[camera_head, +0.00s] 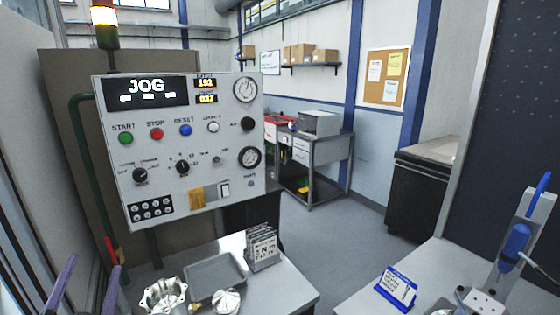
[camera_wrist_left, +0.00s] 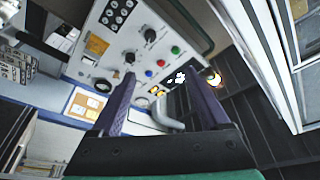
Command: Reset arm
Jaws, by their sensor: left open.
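My left gripper (camera_head: 93,266) is at the lower left of the head view, its two purple fingers apart with nothing between them. In the left wrist view the gripper (camera_wrist_left: 158,92) is also open and empty, with the control panel (camera_wrist_left: 135,50) behind it. In the head view the control panel (camera_head: 200,130) stands above and right of the fingers, apart from them. Its display (camera_head: 146,90) reads JOG. A silvery machined housing (camera_head: 163,297) and a round metal part (camera_head: 227,301) are on the near table, right of the gripper. My right gripper does not show.
A grey tray (camera_head: 215,275) and a card holder (camera_head: 263,247) are on the near table (camera_head: 290,290). A blue-framed sign (camera_head: 396,288) and a blue-handled device (camera_head: 515,240) stand on the right table. Open floor (camera_head: 345,235) lies between the tables. A workbench (camera_head: 320,165) is farther back.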

